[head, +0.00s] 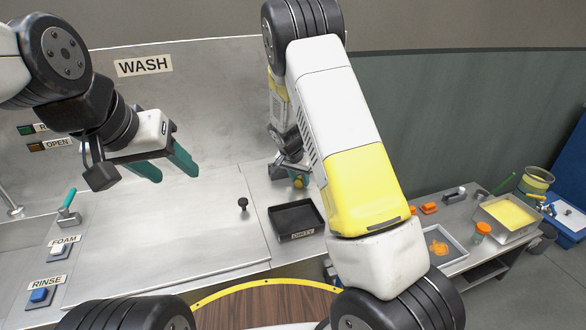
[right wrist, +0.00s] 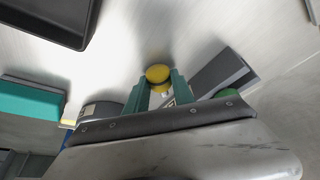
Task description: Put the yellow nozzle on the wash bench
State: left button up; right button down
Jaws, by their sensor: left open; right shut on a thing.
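The yellow nozzle (right wrist: 158,74) is between the teal fingers of my right gripper (right wrist: 161,88), with its round yellow end facing up in the right wrist view. In the head view the right gripper (head: 296,176) is partly hidden behind my right arm, and a bit of the yellow nozzle (head: 299,183) shows at its fingertips, close to the DIRTY tray. Whether the nozzle touches the surface is unclear. The wash bench (head: 165,215) is the metal surface under the WASH label. My left gripper (head: 170,169) is open and empty above it.
The black DIRTY tray (head: 297,219) stands right of the bench's lid, near a black knob (head: 243,204). FOAM (head: 60,248) and RINSE (head: 41,295) buttons are at left. A side table (head: 455,266) with trays and orange things stands at right. The bench's middle is clear.

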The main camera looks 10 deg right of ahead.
jog(key=shift+f, duration=0.1)
jog(key=c, duration=1.1)
grip_release()
jog(key=v, duration=1.2)
jog(key=s+d+r+n+y, duration=0.2)
jog(key=s+r, duration=0.5)
jog(key=s, duration=0.1)
jog(key=s+d+r+n+y, duration=0.1)
jog(key=s+d+r+y, duration=0.1)
jog(key=s+r, duration=0.6)
jog(key=shift+s+a+r+n+t+y, duration=0.15)
jog(key=shift+s+r+n+t, duration=0.4)
jog(key=shift+s, duration=1.75)
jog(key=shift+s+a+r+n+t+y, duration=0.2)
jog(key=shift+s+r+n, duration=0.6)
jog(key=shift+s, duration=1.5)
jog(key=shift+s+d+r+n+t+y, duration=0.1)
jog(key=shift+s+r+n+t, duration=0.6)
jog(key=shift+s, duration=1.6)
jog(key=shift+f+g, duration=0.15)
jog(key=shift+g, duration=0.1)
